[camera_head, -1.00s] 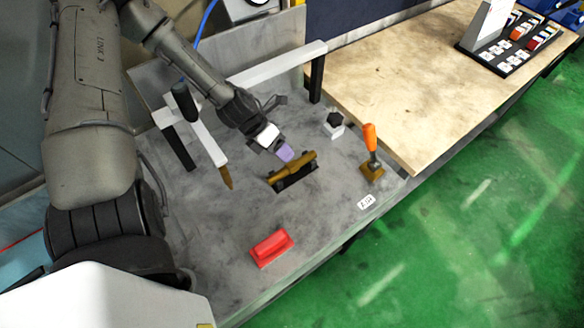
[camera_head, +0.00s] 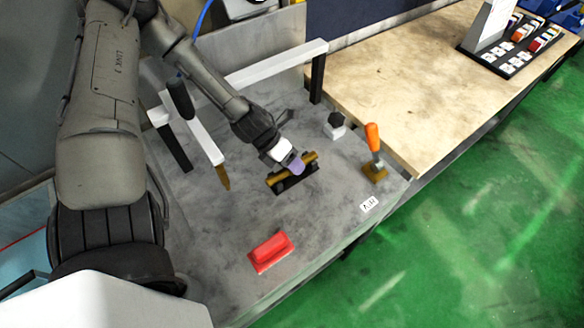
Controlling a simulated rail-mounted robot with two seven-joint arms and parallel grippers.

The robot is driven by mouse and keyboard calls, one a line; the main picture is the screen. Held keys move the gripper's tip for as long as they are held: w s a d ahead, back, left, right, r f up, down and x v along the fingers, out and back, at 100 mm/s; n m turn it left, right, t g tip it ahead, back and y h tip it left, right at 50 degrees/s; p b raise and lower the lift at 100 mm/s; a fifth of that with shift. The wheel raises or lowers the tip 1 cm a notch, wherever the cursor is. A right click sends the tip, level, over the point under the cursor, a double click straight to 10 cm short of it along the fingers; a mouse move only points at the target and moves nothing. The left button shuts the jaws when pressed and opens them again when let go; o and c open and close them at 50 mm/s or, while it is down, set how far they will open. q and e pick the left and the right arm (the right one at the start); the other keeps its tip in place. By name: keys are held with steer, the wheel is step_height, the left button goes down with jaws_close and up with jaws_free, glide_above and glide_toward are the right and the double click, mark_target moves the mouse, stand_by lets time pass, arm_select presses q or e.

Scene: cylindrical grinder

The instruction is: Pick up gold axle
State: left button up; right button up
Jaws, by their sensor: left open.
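The gold axle (camera_head: 276,181) lies in a small black holder (camera_head: 300,181) on the grey work surface. My left gripper (camera_head: 296,165) is right at the axle, with its purple fingertip over the middle of it and hiding that part. The gripper is open. I cannot tell whether its fingers touch the axle. Both ends of the axle show on either side of the fingertip. My right gripper is not in view.
A white frame (camera_head: 270,70) with dark legs stands behind and left, close to my arm. An orange-handled tool (camera_head: 374,150), a black knob on a white block (camera_head: 335,126) and a red block (camera_head: 270,251) stand around. Bare grey surface (camera_head: 215,270) lies in front.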

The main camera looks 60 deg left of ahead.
arm_select(q)
steer(key=shift+c, duration=0.4)
jaws_close()
steer(key=shift+r, duration=0.1)
